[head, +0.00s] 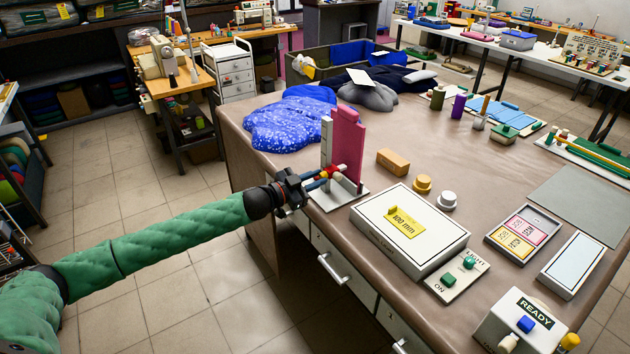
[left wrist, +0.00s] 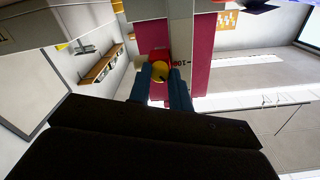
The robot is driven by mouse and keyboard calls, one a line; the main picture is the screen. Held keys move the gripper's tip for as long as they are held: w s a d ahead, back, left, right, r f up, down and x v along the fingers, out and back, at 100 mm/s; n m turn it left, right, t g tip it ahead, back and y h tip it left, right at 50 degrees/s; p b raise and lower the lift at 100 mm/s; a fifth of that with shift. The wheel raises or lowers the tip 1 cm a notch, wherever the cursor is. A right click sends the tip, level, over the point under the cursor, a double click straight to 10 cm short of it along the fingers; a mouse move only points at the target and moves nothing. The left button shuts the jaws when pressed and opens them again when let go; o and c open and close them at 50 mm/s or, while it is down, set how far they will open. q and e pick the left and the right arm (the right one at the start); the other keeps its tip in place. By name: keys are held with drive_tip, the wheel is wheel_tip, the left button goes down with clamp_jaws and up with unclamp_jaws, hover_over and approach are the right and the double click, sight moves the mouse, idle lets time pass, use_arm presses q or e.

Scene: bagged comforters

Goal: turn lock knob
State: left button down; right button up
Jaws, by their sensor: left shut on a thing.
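A pink and grey upright gauge (head: 346,143) stands on a light base plate at the table's near left edge. My left gripper (head: 322,180) reaches it from the left, low on its side. In the head view the knob is mostly hidden by the fingers. My right gripper is in neither view.
A white box with a yellow "100 mm" card (head: 408,222) lies right of the gauge, beside a panel with green switches (head: 458,275). An orange block (head: 393,162) and blue bagged fabric (head: 290,122) lie behind. Drawer handles (head: 333,270) stick out below the edge.

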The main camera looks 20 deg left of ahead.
use_arm(q)
drive_tip(key=m, duration=0.3)
drive_tip(key=shift+m+b, duration=0.3)
drive_tip(key=shift+b, duration=0.05)
drive_tip(key=m, duration=0.2)
drive_tip(key=shift+m, duration=0.3)
drive_tip(key=shift+m+b, duration=0.3)
drive_tip(key=shift+b, duration=0.05)
drive_tip(key=shift+m, duration=0.3)
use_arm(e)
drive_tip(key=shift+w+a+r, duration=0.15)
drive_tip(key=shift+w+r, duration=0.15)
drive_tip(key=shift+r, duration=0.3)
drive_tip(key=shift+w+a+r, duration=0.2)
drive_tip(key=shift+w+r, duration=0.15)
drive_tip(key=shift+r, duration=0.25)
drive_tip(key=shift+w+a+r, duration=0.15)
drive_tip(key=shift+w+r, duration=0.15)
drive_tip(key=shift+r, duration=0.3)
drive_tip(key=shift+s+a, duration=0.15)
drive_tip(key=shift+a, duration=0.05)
use_arm(q)
drive_tip(key=c, duration=1.3)
unclamp_jaws()
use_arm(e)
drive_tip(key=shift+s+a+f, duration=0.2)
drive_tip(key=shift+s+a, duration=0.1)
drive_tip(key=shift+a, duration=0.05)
use_arm(q)
drive_tip(key=shift+a, duration=0.1)
